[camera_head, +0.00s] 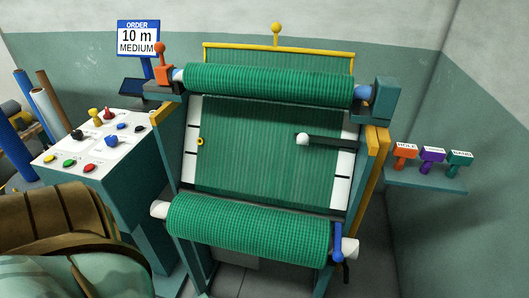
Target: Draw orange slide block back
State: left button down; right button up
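The orange slide block (163,73) sits at the upper left end of the netting machine, beside the left end of the upper green roll (270,86). An orange-red ball knob (160,47) stands upright on it. A dark bracket is under the block. Green netting (250,155) runs down the machine from the upper roll to the lower roll (248,228). Neither of my grippers is in view, and nothing is seen touching the block.
A sign (138,38) reads "ORDER 10 m MEDIUM". A control panel (70,153) with knobs and coloured buttons stands left of the machine. A white ball on a dark bar (303,139) crosses the netting. A right shelf (425,180) holds orange, purple and teal tools.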

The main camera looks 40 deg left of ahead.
aim_at(163, 72)
jog(key=u, duration=2.1)
